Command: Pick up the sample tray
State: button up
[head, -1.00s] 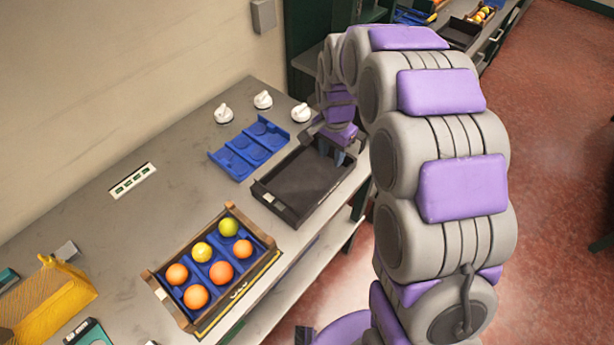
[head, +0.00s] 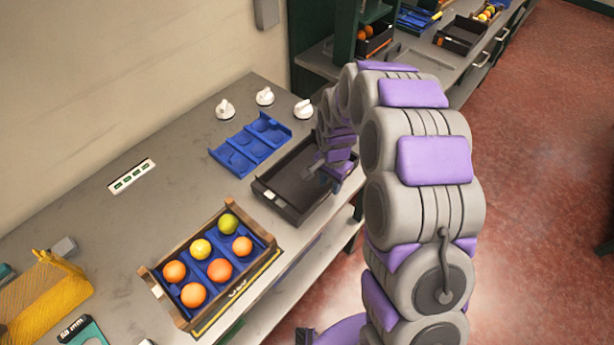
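A black, shallow, open tray (head: 270,196) sits on the grey counter, empty as far as I can see. It is the likely sample tray, though no label on it can be read. My gripper (head: 324,178) is at the tray's right side, over or at its right wall. Its fingers are small and partly hidden by my arm, so I cannot tell whether they are open or touch the tray. A blue insert with round hollows (head: 250,146) lies flat behind the tray, empty.
A wooden crate (head: 150,277) holds several oranges and yellow-green fruits in blue inserts. Three white knobs (head: 265,97) stand at the back. A yellow rack (head: 48,300) is at the lower left. A shelf unit (head: 340,50) stands beyond.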

notch_tip(320, 180, down, 2)
jog(key=shift+c, duration=0.5)
grip_shut()
